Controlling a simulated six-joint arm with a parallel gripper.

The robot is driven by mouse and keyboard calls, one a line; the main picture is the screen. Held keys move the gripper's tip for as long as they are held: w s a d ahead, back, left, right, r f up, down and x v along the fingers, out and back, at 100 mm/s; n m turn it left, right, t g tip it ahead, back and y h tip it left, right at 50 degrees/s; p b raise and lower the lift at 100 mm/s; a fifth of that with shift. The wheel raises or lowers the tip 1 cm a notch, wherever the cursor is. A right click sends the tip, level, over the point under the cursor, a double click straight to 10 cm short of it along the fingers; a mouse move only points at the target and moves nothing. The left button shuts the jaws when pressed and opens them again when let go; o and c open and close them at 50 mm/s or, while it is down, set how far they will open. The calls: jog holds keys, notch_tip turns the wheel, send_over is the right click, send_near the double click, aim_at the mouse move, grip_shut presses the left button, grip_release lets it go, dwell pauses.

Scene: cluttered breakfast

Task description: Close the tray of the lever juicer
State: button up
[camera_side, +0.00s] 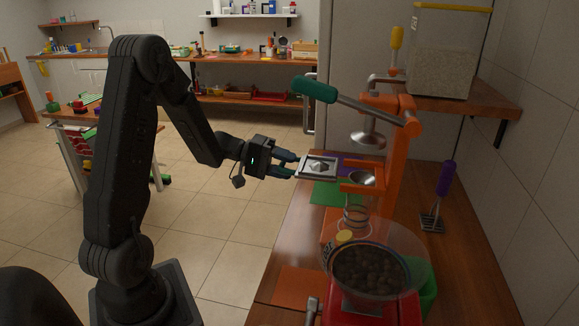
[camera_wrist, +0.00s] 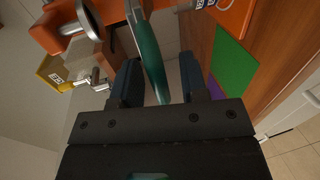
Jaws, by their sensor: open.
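The lever juicer (camera_side: 396,165) is orange and stands on the wooden counter in the side view. Its green lever handle (camera_side: 315,89) points up and left. A metal press cone (camera_side: 368,138) hangs above an orange-held metal cup (camera_side: 361,178). The silver tray (camera_side: 318,167) sticks out to the left of the juicer. My gripper (camera_side: 288,164) is open and empty at the tray's left end; I cannot tell if it touches. In the wrist view, the green handle (camera_wrist: 150,55) shows between the fingers of my gripper (camera_wrist: 159,78); the tray is not clearly seen there.
A clear bowl of dark beans on a red base (camera_side: 370,270) stands in front. A glass (camera_side: 355,215) is under the juicer. A purple-handled tool (camera_side: 443,190) stands right. A shelf (camera_side: 455,96) holds a large clear container (camera_side: 446,50). A green sheet (camera_side: 328,193) lies beneath the tray.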

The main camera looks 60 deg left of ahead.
jog(key=shift+w+d+f, duration=0.15)
jog(key=shift+w+d, duration=0.25)
jog(key=shift+d, duration=0.05)
jog(key=c, duration=0.7)
jog(key=shift+f, duration=0.15)
grip_shut()
